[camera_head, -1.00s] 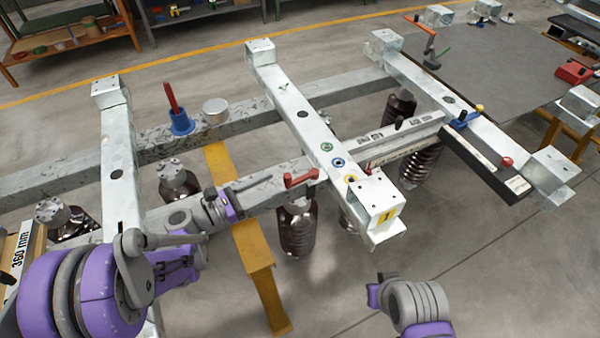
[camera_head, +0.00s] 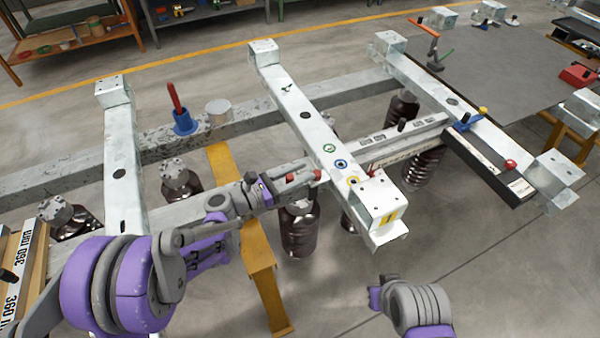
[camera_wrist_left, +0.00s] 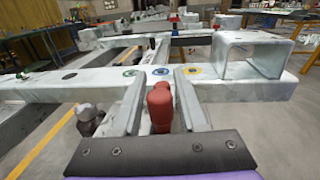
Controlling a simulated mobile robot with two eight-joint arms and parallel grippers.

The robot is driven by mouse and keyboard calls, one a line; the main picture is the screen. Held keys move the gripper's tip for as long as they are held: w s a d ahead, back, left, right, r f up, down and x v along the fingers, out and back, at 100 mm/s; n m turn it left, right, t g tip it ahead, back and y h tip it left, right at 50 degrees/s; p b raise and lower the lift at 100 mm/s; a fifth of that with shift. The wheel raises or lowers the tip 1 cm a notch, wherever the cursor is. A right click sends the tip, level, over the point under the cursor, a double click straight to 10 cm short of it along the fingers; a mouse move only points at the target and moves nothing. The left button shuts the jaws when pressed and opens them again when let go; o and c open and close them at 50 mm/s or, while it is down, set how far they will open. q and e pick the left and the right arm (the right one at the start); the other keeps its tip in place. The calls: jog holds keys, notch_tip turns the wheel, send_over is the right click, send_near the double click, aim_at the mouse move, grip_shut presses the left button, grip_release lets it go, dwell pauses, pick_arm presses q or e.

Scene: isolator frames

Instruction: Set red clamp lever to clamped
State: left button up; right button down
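The red clamp lever (camera_head: 317,174) sits on the near grey beam, just left of the middle pale crossbeam (camera_head: 306,115). My left gripper (camera_head: 303,173) is at the lever and hides much of it in the head view. In the left wrist view the lever (camera_wrist_left: 160,106) stands between the two fingers of my left gripper (camera_wrist_left: 161,78). The fingers are spread, with a narrow gap showing on each side of the lever.
A red pin in a blue holder (camera_head: 183,122) stands on the far beam beside a metal cylinder (camera_head: 219,112). A black-sided rail (camera_head: 485,165) with a red knob (camera_head: 510,165) lies at the right. Dark ribbed insulators (camera_head: 299,235) stand below the beams. A grey table (camera_head: 500,65) is at the back right.

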pick_arm(q)
grip_shut()
dwell(1.1)
